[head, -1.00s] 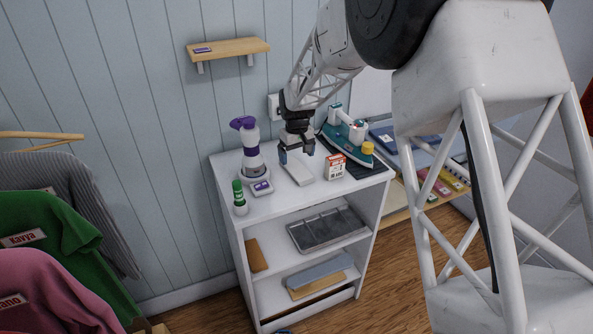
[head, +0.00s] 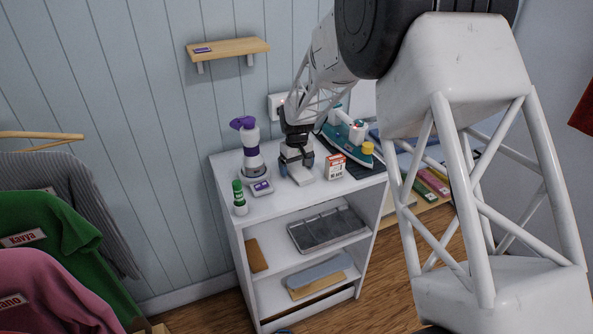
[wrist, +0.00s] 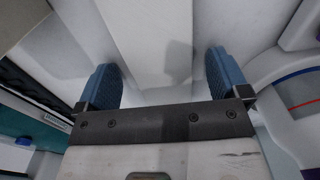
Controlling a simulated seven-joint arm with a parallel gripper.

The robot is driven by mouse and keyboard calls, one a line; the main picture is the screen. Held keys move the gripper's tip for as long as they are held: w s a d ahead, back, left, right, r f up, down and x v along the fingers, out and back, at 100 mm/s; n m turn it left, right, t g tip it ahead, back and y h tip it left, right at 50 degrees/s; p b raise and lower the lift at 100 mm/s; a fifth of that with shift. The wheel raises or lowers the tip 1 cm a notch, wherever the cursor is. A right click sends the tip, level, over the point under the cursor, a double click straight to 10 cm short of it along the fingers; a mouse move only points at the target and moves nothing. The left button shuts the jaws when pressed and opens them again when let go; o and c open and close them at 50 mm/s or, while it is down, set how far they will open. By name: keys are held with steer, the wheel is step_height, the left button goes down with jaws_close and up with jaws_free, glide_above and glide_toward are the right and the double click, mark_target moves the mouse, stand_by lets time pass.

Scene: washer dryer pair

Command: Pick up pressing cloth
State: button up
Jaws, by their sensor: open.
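The pressing cloth, a flat white folded strip (head: 304,180), appears to lie on the white top of the shelf unit, with its near end showing below my gripper. My gripper (head: 297,166) is low over it, pointing down, jaws apart. In the wrist view, the white strip (wrist: 150,35) runs between the two blue finger pads (wrist: 162,80), one on each side with a gap. I cannot tell whether the fingertips touch the top. The strip's far part is hidden by my gripper in the head view.
Left of my gripper are a purple-and-white bottle (head: 250,150), a small purple-labelled device (head: 262,188) and a green-capped bottle (head: 239,200). Right are a red-and-white box (head: 336,168) and a teal iron (head: 346,137). A grey tray (head: 325,232) sits on the shelf below.

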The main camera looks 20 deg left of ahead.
mark_target(296, 167)
stand_by(0.3)
steer(key=c, duration=1)
steer(key=shift+r, duration=0.2)
steer(key=shift+r, duration=0.55)
step_height(296, 167, up, 2)
steer(key=shift+r, duration=0.1)
steer(key=s+d+r, duration=0.1)
steer(key=s+d, duration=0.7)
steer(key=s, duration=0.5)
steer(key=shift+s+d+r, duration=0.15)
steer(key=shift+s+d, duration=0.1)
steer(key=shift+d, duration=0.1)
